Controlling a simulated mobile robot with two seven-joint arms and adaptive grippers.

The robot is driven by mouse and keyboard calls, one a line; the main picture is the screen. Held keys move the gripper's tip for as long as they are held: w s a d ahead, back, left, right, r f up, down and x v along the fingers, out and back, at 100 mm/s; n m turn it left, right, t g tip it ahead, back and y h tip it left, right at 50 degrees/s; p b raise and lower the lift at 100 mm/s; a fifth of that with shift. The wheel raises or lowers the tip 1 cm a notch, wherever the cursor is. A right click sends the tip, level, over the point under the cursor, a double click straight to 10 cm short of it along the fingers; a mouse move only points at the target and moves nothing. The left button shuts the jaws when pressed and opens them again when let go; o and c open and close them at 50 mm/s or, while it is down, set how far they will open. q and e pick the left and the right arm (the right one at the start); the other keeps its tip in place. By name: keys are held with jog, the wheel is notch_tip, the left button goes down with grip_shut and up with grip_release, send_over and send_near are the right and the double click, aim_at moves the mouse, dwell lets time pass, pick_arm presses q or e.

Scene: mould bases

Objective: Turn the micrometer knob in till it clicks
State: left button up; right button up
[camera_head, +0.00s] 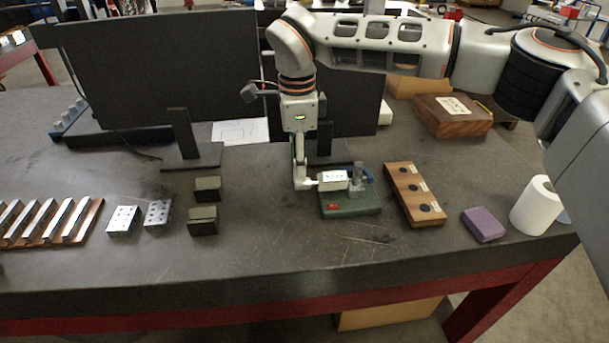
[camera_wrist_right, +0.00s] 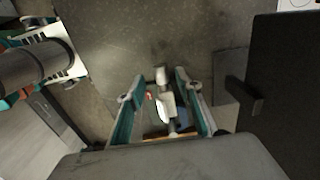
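The micrometer stand has a dark green base (camera_head: 352,206) with a red mark on its front, and it sits on the dark table. A white block with dark markings (camera_head: 333,180) is on top of it, with grey and blue parts at its right. A small pale knob (camera_head: 311,183) sticks out at the left. My right gripper (camera_head: 301,183) points down at this knob. In the right wrist view its teal-padded fingers (camera_wrist_right: 158,86) stand apart, with the pale knob (camera_wrist_right: 160,76) between them. Contact cannot be made out. My left gripper is not seen.
A wooden block with black discs (camera_head: 415,194) lies to the right, then a purple block (camera_head: 484,224) and a white roll (camera_head: 536,206). Small metal blocks (camera_head: 158,214) lie to the left. A dark screen on a stand (camera_head: 180,140) rises behind. The table in front is clear.

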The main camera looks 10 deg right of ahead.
jog(key=shift+w+f+p, duration=0.1)
jog(key=shift+f+p, duration=0.2)
jog(key=shift+f, duration=2.1)
jog(key=shift+d, duration=0.1)
grip_shut()
